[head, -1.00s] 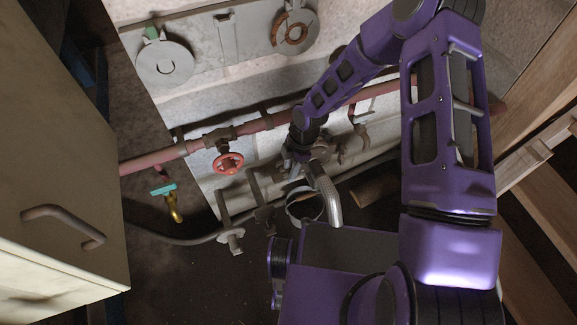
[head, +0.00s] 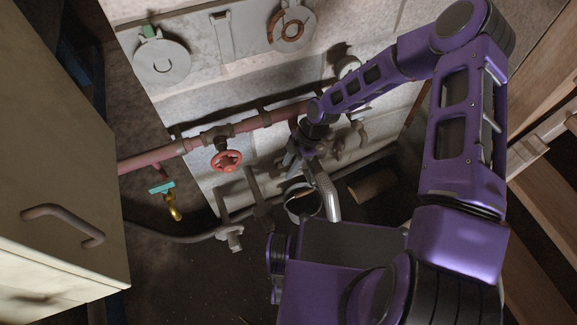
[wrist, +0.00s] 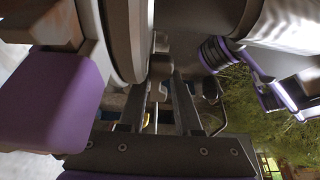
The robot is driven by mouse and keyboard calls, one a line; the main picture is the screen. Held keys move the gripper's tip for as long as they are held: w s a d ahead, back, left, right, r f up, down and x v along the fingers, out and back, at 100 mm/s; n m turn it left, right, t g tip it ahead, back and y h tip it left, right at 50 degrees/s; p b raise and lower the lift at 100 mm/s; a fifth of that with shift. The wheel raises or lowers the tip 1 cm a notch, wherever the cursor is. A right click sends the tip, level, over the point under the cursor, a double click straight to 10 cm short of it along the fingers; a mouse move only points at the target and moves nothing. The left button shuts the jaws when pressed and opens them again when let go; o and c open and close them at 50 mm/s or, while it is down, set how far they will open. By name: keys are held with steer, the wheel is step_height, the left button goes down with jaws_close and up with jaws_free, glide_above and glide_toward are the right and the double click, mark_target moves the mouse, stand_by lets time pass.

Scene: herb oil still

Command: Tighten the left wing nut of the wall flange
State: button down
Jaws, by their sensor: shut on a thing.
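In the wrist view, my gripper (wrist: 158,103) has its two dark fingers on either side of a small brownish wing nut (wrist: 158,88), shut on it. The wing nut sits on a stud at the edge of a large round grey part, which looks like the wall flange (wrist: 125,40). In the head view, my gripper (head: 296,155) is low at the wall, below the red pipe. There the wing nut is too small and too covered by my gripper to make out.
A red pipe (head: 190,146) with a red handwheel (head: 227,161) runs along the wall. A round vessel (head: 303,202) and a silver curved pipe (head: 329,196) stand just below my gripper. A pale cabinet (head: 60,170) is at left, wooden framing (head: 545,190) at right.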

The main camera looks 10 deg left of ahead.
steer(key=c, duration=0.9)
jaws_free()
steer(key=shift+r, duration=0.1)
steer(key=p+v, duration=0.1)
steer(key=v, duration=1.6)
steer(key=shift+w+r+p, duration=0.1)
steer(key=shift+p, duration=0.25)
